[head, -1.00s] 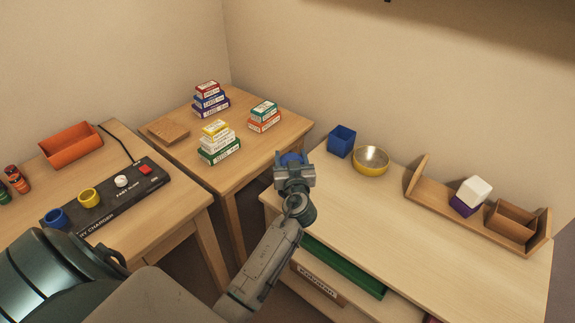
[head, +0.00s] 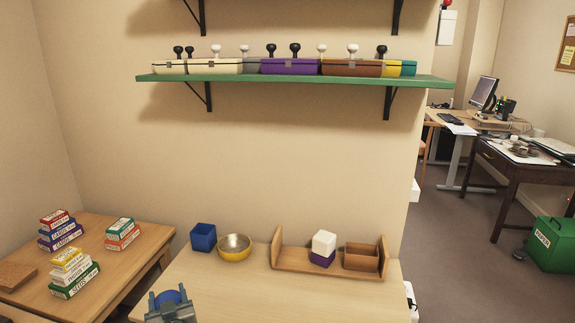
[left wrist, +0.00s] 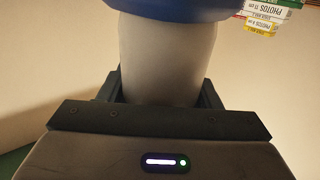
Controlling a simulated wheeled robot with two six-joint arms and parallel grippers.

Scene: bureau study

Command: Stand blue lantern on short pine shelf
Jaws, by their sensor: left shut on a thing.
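My left gripper (head: 170,300) is at the bottom of the head view, over the near left part of the pine table. It is shut on the blue lantern (head: 170,296), whose blue top shows between the fingers. In the left wrist view the lantern (left wrist: 168,60) has a pale grey body between the fingers and a blue part at the picture's top edge. The short pine shelf (head: 294,264), with raised end boards, stands at the back right of the table, apart from the gripper. My right gripper is not in view.
A green wall shelf (head: 300,79) hangs above. The table front is clear.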

